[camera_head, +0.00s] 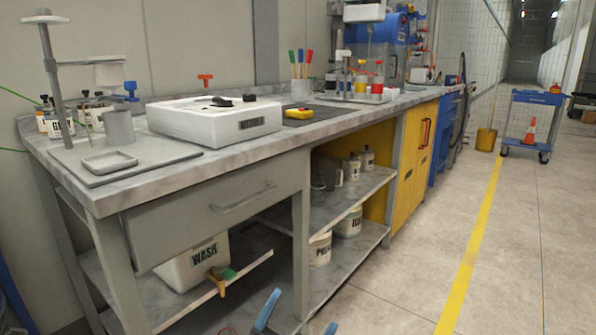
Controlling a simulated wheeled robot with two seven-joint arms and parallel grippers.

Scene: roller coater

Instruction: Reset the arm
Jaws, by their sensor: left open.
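My left gripper (297,322) shows only at the bottom edge of the head view. Its two blue fingertips stand apart with nothing seen between them, so it is open and empty. The rest of that gripper and its arm are cut off by the frame. It appears low in front of the workbench (240,150), near the bench's lower shelf; the exact gap cannot be told. My right gripper is not in view.
The bench carries a white labelled box (215,122), a grey tray (109,162) and a metal stand (52,80). A WASH container (190,268) sits on the lower shelf. The floor (400,285) at right is clear up to a blue cart (535,125).

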